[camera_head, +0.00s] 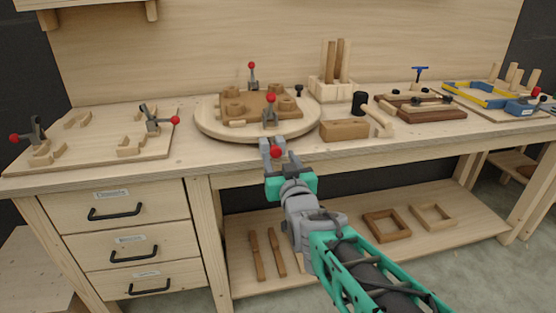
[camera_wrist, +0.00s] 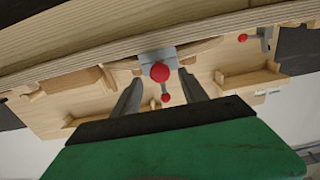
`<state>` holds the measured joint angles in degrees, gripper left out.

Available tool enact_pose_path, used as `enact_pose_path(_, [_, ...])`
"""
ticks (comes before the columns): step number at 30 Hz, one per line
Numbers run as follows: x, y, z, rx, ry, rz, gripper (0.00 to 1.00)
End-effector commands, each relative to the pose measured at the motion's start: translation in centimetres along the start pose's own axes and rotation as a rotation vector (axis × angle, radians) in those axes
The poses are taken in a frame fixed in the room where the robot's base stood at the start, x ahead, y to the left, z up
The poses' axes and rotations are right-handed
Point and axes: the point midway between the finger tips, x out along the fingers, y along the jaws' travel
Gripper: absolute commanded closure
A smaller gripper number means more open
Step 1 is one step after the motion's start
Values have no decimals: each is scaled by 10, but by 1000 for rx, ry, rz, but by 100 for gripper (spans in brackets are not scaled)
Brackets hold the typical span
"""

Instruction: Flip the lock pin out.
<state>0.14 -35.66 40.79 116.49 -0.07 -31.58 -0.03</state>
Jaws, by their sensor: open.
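The lock pin's red ball knob (camera_head: 276,152) shows at the bench's front edge, just below the round turntable (camera_head: 205,122). In the wrist view the knob (camera_wrist: 160,72) sits in front of a grey bracket (camera_wrist: 153,54) under the wooden edge. My gripper (camera_head: 279,158) is at the bench edge with its fingers open. In the wrist view my gripper's fingers (camera_wrist: 160,85) stand on either side of the knob, with gaps on both sides. I cannot tell how deep the knob lies between them. The pin's shaft is hidden behind the knob.
The turntable carries a brown wooden fixture (camera_head: 258,104) and red-knobbed clamps (camera_head: 270,108). A mallet (camera_head: 380,118) and a wooden block (camera_head: 344,129) lie to the right. A board with red-tipped clamps (camera_head: 98,140) lies left. Drawers (camera_head: 125,210) stand below left. The floor side is open.

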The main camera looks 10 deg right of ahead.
Motion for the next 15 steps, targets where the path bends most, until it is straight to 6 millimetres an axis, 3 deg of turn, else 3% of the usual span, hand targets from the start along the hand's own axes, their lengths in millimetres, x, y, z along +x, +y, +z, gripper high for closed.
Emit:
enact_pose_path(4, [17, 0, 1, 0, -1, -1, 49])
enact_pose_path(12, [20, 0, 0, 0, 1, -1, 49])
enact_pose_path(15, [20, 0, 0, 0, 1, -1, 57])
